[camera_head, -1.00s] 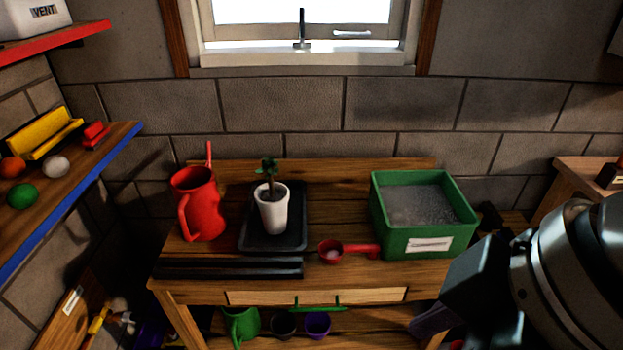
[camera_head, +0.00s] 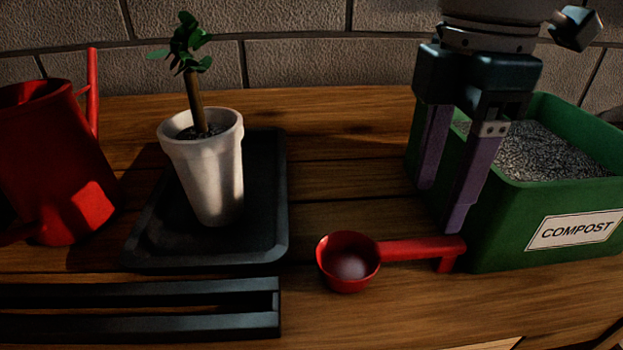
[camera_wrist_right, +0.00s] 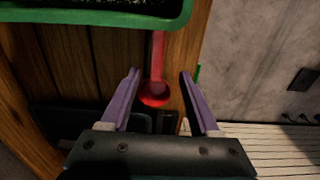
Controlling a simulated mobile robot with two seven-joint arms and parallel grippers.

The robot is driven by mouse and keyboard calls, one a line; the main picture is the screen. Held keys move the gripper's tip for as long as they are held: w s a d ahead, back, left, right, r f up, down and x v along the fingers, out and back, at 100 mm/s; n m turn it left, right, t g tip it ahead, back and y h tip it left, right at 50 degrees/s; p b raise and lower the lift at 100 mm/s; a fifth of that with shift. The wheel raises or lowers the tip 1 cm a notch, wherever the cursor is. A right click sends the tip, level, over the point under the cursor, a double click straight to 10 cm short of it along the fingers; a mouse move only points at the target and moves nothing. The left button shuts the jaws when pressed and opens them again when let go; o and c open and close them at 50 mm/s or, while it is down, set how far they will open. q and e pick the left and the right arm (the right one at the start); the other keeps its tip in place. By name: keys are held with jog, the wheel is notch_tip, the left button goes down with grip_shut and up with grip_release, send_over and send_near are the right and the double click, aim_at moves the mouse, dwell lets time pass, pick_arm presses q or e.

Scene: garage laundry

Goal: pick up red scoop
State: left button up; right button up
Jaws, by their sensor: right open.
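The red scoop (camera_head: 349,262) lies on the wooden bench, its round cup to the left and its handle pointing right toward the green compost box. In the right wrist view the scoop (camera_wrist_right: 155,92) shows between the two fingers, cup nearer the gripper and handle running up to the green box. My right gripper (camera_head: 445,205) is open, with purple fingers pointing down above and behind the handle, in front of the box's left end. I cannot tell from these views whether a finger touches the handle. My left gripper is not in view.
The green compost box (camera_head: 505,225) stands right of the scoop. A white potted plant (camera_head: 215,180) stands on a black tray (camera_head: 265,215). A red watering can (camera_head: 60,170) is at the left. Black rails (camera_head: 140,325) lie in front. Bare bench wood surrounds the scoop's cup.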

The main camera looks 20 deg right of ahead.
aim_at(417, 245)
notch_tip(417, 245, down, 5)
jog(key=shift+s+r+b, duration=0.15)
jog(key=shift+b, duration=0.35)
jog(key=f, duration=0.1)
jog(key=f+b, duration=0.1)
jog(key=f, duration=0.2)
jog(key=shift+w+a+f+b, duration=0.1)
jog(key=shift+w+f+b, duration=0.1)
jog(key=shift+w+b, duration=0.15)
jog(key=shift+f, duration=0.45)
jog(key=shift+w, duration=0.1)
grip_shut()
